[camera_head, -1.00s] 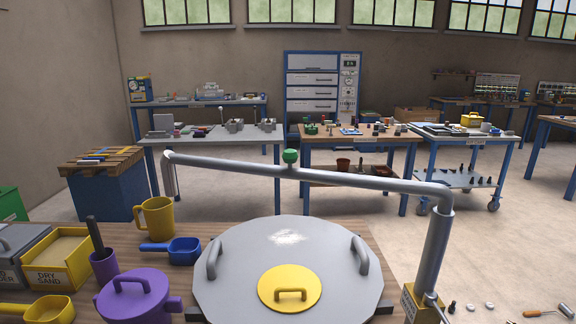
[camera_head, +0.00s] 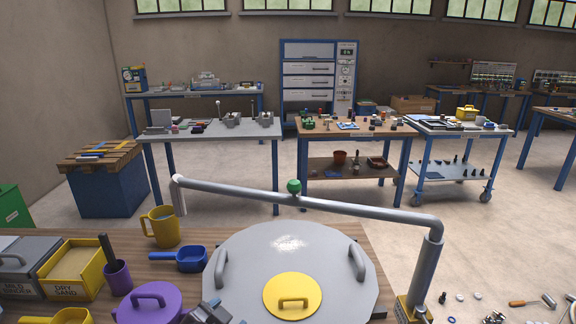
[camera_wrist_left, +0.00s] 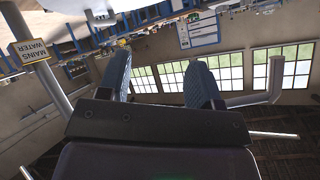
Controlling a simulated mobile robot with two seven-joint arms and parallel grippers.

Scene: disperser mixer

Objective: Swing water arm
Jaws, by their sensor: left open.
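The water arm (camera_head: 355,208) is a grey pipe with a green knob (camera_head: 294,187). It runs from a post (camera_head: 425,265) at the right across, above and behind the grey lid (camera_head: 330,245), to a downturned spout (camera_head: 178,195) at the left. My left gripper (camera_head: 210,312) shows only partly at the bottom edge, in front of the lid and well short of the pipe. In the left wrist view its two blue fingers (camera_wrist_left: 160,80) are apart with nothing between them. A grey bent pipe (camera_wrist_left: 265,97) is right of the fingers there. My right gripper is not in view.
A purple lidded pot (camera_head: 148,305), yellow jug (camera_head: 162,228), blue scoop (camera_head: 182,259) and dry sand bin (camera_head: 75,265) stand left of the lid. In the left wrist view, a mains water label (camera_wrist_left: 30,52) is at upper left. Other benches stand well behind.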

